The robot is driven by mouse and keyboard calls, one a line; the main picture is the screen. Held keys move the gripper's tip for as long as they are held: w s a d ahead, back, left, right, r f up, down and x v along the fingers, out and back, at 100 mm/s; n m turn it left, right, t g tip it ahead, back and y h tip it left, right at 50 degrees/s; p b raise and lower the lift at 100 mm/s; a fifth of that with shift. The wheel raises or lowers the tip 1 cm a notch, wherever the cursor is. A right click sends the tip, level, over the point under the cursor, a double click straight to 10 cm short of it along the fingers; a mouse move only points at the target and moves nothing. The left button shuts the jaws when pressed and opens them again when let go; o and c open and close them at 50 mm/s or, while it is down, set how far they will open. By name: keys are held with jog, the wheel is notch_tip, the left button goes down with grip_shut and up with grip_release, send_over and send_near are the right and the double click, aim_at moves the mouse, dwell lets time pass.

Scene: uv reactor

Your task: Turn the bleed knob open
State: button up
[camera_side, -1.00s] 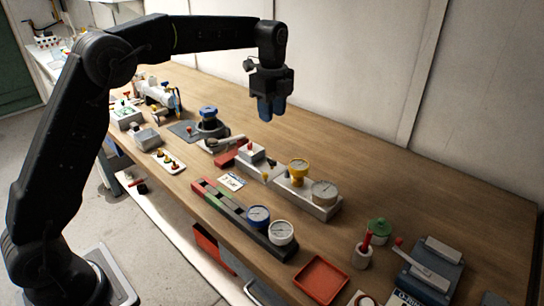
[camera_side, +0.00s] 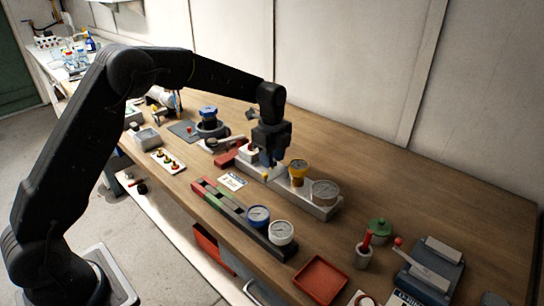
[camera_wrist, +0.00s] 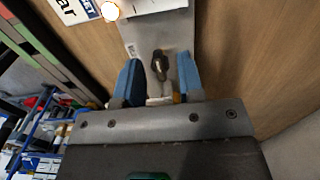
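In the wrist view a small dark knob (camera_wrist: 159,63), likely the bleed knob, sits on a grey metal block (camera_wrist: 170,33). My gripper (camera_wrist: 159,75) has its two blue fingers apart, one to each side of the knob, with visible gaps. In the side view my gripper (camera_side: 268,163) points down at the long grey block (camera_side: 322,208), left of the yellow part (camera_side: 299,172). There the gripper hides the knob, and I cannot tell how far the fingertips are above the block.
A grey-faced gauge (camera_side: 324,190) stands at the block's right end. In front, a dark rail carries a blue gauge (camera_side: 258,216) and a white gauge (camera_side: 281,232). A red tray (camera_side: 320,281) lies at the front edge. The bench behind the block is clear.

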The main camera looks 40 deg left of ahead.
jog(key=shift+c, duration=0.4)
grip_shut()
jog(key=shift+n, duration=0.3)
jog(key=n, duration=0.3)
jog(key=shift+n, duration=0.4)
jog(key=n, duration=0.9)
jog(key=shift+n, duration=2.3)
